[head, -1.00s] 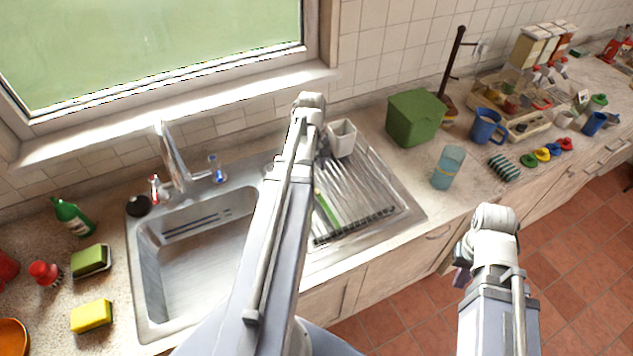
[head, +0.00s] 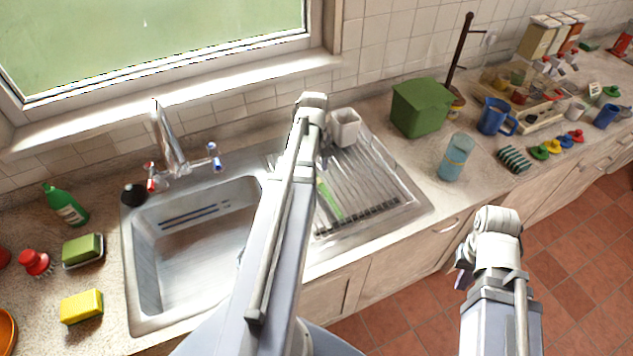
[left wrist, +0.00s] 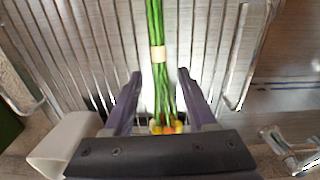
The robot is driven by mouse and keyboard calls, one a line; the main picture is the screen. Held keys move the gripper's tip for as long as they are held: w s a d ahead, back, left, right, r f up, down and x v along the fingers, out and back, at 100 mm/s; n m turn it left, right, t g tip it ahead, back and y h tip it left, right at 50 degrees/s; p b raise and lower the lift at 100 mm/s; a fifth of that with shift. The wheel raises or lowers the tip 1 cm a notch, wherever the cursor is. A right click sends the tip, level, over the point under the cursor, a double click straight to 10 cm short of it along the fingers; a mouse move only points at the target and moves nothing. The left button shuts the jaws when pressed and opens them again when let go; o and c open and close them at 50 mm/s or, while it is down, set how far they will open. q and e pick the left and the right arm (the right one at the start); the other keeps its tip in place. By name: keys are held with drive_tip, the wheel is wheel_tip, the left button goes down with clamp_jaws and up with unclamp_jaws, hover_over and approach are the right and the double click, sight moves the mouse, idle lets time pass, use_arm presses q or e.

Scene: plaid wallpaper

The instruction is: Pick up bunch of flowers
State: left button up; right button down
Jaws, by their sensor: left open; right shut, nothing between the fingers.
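The bunch of flowers shows in the head view as green stems (head: 329,200) lying on the ridged metal drainboard (head: 375,190), partly hidden by my left arm. In the left wrist view the green stems (left wrist: 163,92) carry a pale band, with yellow and orange heads near the gripper's body. My left gripper (left wrist: 160,74) is open, with one finger on each side of the stems and gaps between. In the head view its fingers are mostly hidden behind the arm. My right gripper (head: 463,279) is shut and empty, over the floor in front of the counter.
A white holder (head: 345,127) stands at the drainboard's back, close to my left gripper. The sink (head: 190,265) and faucet (head: 172,150) are to the left. A green box (head: 420,107), a blue-tinted glass (head: 456,157) and a blue mug (head: 493,118) stand to the right.

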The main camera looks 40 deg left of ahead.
use_arm(q)
wheel_tip(320, 180, down, 3)
drive_tip(key=shift+r+b, duration=0.15)
drive_tip(key=shift+b, duration=0.7)
use_arm(e)
wheel_tip(320, 180, down, 3)
drive_tip(key=shift+r, duration=0.2)
use_arm(q)
drive_tip(key=shift+r, duration=0.1)
clamp_jaws()
